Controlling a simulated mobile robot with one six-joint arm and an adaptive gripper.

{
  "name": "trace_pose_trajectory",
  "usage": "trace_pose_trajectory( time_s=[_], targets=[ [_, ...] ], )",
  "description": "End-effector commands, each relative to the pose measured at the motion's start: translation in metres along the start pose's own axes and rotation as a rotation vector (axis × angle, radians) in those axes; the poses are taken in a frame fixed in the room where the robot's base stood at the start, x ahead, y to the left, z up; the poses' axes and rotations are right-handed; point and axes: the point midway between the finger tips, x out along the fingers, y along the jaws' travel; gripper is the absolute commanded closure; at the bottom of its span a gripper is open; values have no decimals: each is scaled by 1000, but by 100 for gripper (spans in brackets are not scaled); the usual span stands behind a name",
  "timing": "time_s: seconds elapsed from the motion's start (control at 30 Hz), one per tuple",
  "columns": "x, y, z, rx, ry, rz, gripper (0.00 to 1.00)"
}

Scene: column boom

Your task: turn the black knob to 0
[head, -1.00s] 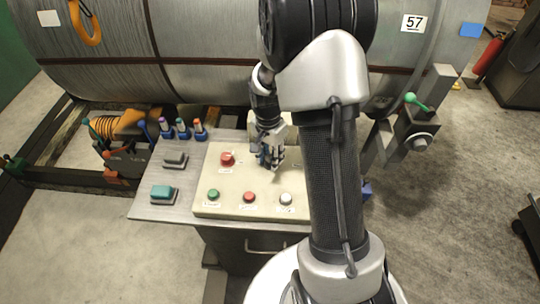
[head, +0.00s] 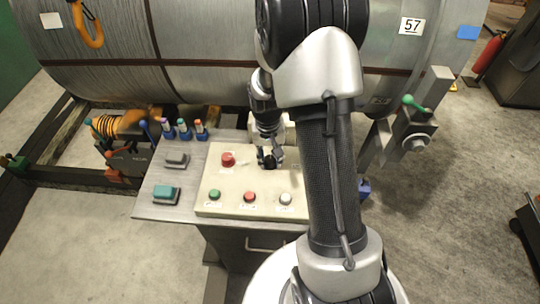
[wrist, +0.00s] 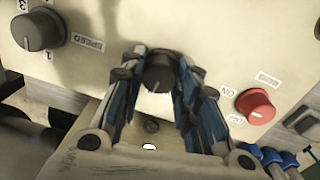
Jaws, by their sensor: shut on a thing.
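The black knob (wrist: 159,74) sits on the cream control panel (wrist: 215,40), between the two blue-padded fingers of my gripper (wrist: 162,60). My gripper is shut on the knob, with one finger on each side. In the head view my gripper (head: 270,157) is at the upper right part of the panel, and the knob (head: 269,163) shows as a dark spot between the fingers.
A dark grey knob marked SPEED (wrist: 38,31) stands to the left in the wrist view, and a red button (wrist: 255,106) to the right. Green (head: 214,194), red (head: 250,197) and white (head: 285,198) buttons line the panel's front. A large metal cylinder (head: 210,90) lies behind.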

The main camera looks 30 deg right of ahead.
Motion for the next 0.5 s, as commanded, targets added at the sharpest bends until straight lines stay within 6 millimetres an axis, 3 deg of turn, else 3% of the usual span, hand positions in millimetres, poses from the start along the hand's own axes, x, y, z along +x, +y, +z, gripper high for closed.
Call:
trace_pose_trajectory(
  time_s=[0.5],
  targets=[
    [0, 0, 0, -64, 3, 0, 94]
  ],
)
